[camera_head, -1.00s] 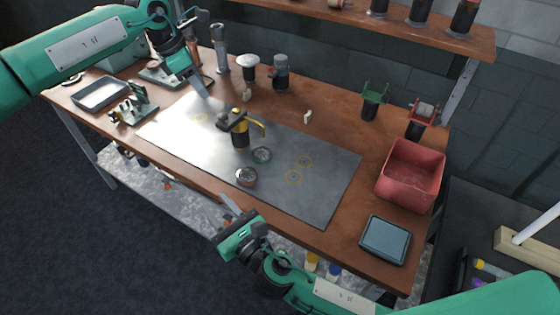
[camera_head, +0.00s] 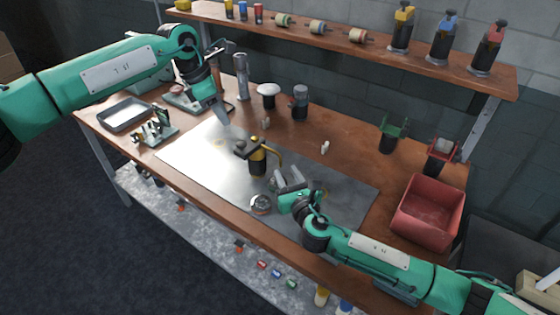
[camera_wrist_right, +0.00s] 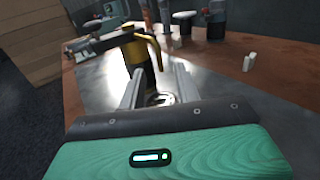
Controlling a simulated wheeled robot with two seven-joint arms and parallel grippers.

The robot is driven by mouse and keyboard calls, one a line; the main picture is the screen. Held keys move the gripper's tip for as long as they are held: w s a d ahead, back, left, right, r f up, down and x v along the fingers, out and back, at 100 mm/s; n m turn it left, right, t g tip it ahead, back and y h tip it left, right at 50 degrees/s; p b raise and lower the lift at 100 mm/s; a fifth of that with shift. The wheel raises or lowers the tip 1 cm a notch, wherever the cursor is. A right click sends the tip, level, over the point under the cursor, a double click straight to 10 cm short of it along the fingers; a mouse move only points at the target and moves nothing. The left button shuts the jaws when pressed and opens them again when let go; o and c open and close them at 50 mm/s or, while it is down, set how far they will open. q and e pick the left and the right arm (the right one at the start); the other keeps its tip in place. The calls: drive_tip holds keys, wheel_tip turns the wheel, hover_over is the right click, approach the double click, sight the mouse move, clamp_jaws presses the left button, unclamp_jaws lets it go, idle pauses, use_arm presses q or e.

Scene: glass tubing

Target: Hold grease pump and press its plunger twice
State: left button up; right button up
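The grease pump (camera_head: 258,163), a yellow-and-black upright body with a dark top and a yellow curved handle, stands on the grey metal sheet (camera_head: 195,160) in the head view. It also shows in the right wrist view (camera_wrist_right: 142,57), beyond the fingers of my right gripper. My right gripper (camera_head: 285,178) is low over the sheet, just right of the pump, with its two fingers apart and pointing toward it. Whether either finger touches the pump is unclear. My left gripper (camera_head: 225,126) hangs above the sheet, left of and behind the pump; its finger gap is too small to judge.
A round metal tin (camera_head: 261,204) sits on the sheet in front of the pump. A small white piece (camera_head: 325,147) stands behind it to the right. A red bin (camera_head: 428,213) is at the table's right end. Jars and a tray (camera_head: 126,114) stand toward the back and left.

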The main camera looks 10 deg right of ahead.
sight(261, 166)
drive_tip(key=x, duration=0.7)
drive_tip(key=shift+w, duration=0.4)
